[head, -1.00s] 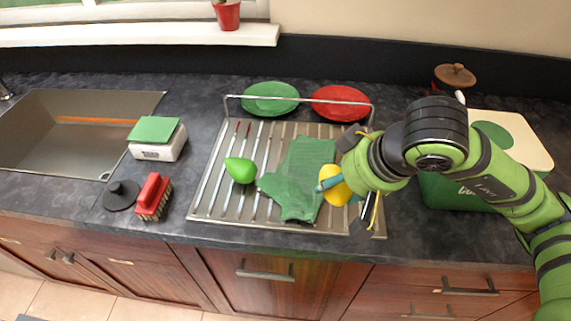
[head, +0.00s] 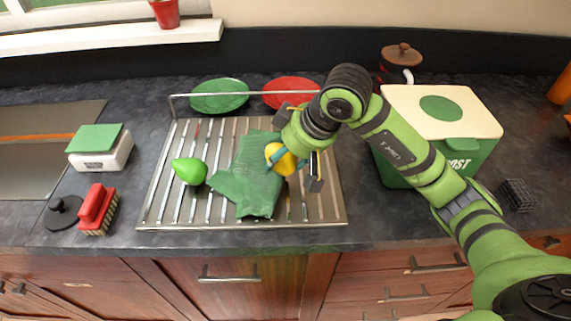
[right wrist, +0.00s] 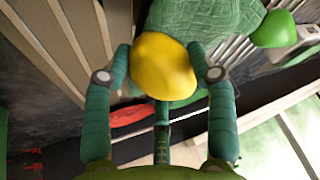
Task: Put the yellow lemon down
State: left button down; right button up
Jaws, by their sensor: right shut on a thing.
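The yellow lemon (head: 281,158) is in my right gripper (head: 284,160), over the right part of the metal drying rack (head: 325,213). In the right wrist view the lemon (right wrist: 163,66) sits between the two green fingers of my right gripper (right wrist: 164,72), which are shut on it. I cannot tell from the views how high the lemon is above the rack. The green cloth (head: 247,190) lies on the rack just left of the lemon. My left gripper is not in view.
A green lime-like fruit (head: 190,171) lies on the rack left of the cloth. Green (head: 219,96) and red (head: 291,93) plates stand behind. A compost bin (head: 440,112) stands to the right. A red brush (head: 98,209) and a scale (head: 100,148) are at left.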

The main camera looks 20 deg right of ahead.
aim_at(286, 167)
notch_tip(286, 167, down, 2)
jog(key=shift+f, duration=0.15)
jog(key=shift+s+f+b, duration=0.15)
jog(key=shift+f+b, duration=0.35)
jog(key=shift+b, duration=0.4)
jog(key=o, duration=1)
jog(key=shift+c, duration=0.2)
jog(key=shift+o, duration=1.3)
jog(key=shift+f, duration=0.1)
